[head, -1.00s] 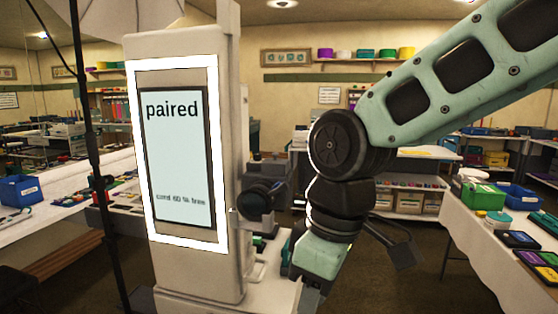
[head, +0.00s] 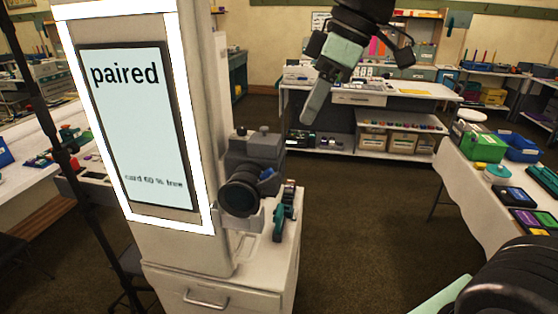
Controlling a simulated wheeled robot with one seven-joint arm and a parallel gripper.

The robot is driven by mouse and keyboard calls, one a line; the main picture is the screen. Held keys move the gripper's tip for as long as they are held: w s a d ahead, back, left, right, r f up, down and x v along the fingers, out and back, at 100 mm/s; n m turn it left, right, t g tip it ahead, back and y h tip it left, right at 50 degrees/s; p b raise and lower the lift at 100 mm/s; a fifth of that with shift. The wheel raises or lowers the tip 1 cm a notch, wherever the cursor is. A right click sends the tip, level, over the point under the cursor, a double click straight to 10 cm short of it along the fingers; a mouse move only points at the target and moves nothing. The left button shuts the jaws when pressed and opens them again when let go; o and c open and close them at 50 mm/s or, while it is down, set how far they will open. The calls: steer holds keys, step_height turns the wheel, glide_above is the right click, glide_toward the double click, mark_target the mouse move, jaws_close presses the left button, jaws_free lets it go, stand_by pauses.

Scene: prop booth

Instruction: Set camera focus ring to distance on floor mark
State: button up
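The camera (head: 262,150) is dark grey and sits beside the tall white booth column. Its black round lens (head: 241,194) points toward me and down to the left. The marks on the focus ring are too small to read. My gripper (head: 308,118) hangs in the air, up and to the right of the camera in the picture, clear of it. I see it side-on as one grey-green finger shape, so its opening is hidden. No floor mark can be made out on the brown floor (head: 360,240).
The booth screen (head: 140,130) reads "paired" and "card 60 % free" inside a lit white frame. A teal clamp-like item (head: 284,215) is by the camera on a white cabinet (head: 225,290). A table (head: 468,185) with bins stands right. A dark pole rises left.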

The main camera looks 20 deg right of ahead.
mark_target(278, 173)
steer(key=p+x, duration=0.2)
steer(key=x, duration=1.2)
steer(key=shift+f, duration=0.1)
steer(key=shift+s, duration=0.1)
jaws_close()
